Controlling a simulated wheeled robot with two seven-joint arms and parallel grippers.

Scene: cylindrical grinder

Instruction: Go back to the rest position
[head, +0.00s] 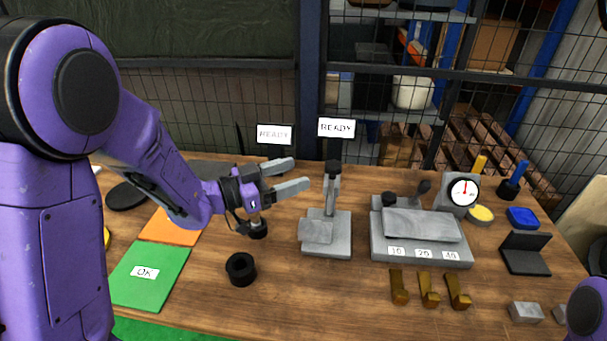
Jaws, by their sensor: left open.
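My left gripper (290,177) is open in the head view. Its two grey fingers point to the right, with nothing between them. It is above the wooden table (330,285), left of the grey press-like stand (327,232) and apart from it as far as I can tell. A dark round part stands just below the gripper's wrist (257,229), partly hidden by it. A black ring (241,269) lies on the table in front of it. Only a purple piece of my right arm shows at the lower right corner; the right gripper is out of the picture.
A grey block fixture (420,240) marked 10, 20 and 40 stands right of centre, with brass pieces (428,290) before it. A dial gauge (463,192) stands behind. A green OK mat (150,275) and an orange mat (172,226) lie left. Two READY signs (336,128) stand at the back.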

